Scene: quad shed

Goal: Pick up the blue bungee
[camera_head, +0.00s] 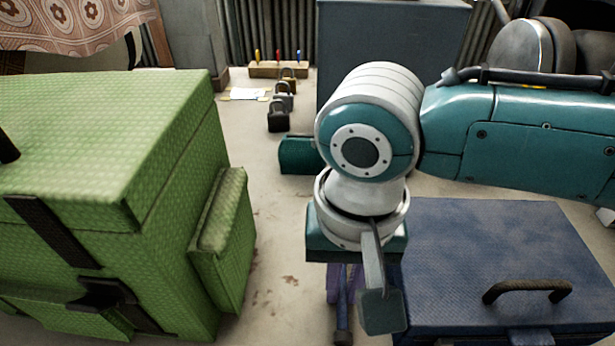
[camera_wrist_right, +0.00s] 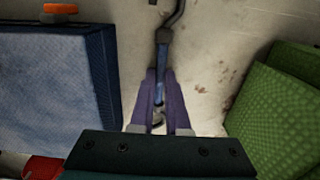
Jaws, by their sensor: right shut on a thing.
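The blue bungee (camera_wrist_right: 161,82) is a thin blue cord with a dark metal hook at its far end in the right wrist view. My right gripper (camera_wrist_right: 162,74) has its purple fingers shut on the cord, one on each side of it. In the head view the right gripper (camera_head: 343,308) points down between the green bag and the blue box, and the arm partly hides it. A short length of the bungee (camera_head: 343,325) shows there below the fingers. Whether it touches the floor is hard to tell. My left gripper is not in view.
A large green bag (camera_head: 160,170) stands at left, its side pocket near the gripper. A blue box (camera_head: 480,235) with a handle is at right. Several padlocks (camera_head: 278,120) and a wooden rack (camera_head: 275,70) are farther back. Bare floor (camera_head: 270,220) lies between.

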